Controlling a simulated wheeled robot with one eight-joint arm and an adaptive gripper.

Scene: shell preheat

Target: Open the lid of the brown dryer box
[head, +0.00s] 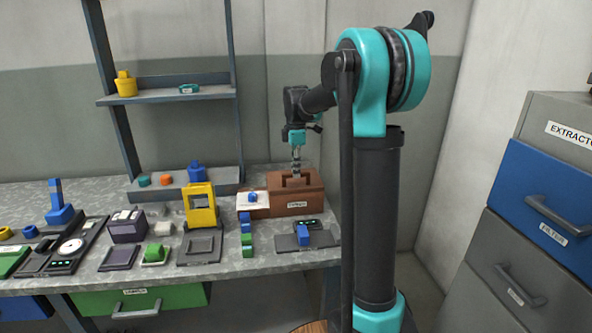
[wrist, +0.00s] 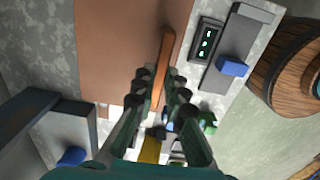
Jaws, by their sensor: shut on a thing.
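The brown dryer box (head: 306,197) stands at the right end of the workbench, with a pale label on its front. In the wrist view its flat brown lid (wrist: 118,45) fills the upper middle, with a raised bar handle (wrist: 166,50) on it. My gripper (head: 296,177) points down over the box in the head view. In the wrist view my gripper (wrist: 160,78) is shut on the lid handle, with a finger on each side of it. The lid looks flat on the box; any small gap under it cannot be told.
A white tray (head: 246,205) with a blue piece sits left of the box. A yellow frame (head: 201,206) stands further left. A dark plate with a blue block (head: 303,234) lies in front. A shelf rack (head: 165,97) rises behind. A wooden barrel (wrist: 290,68) shows beside the bench.

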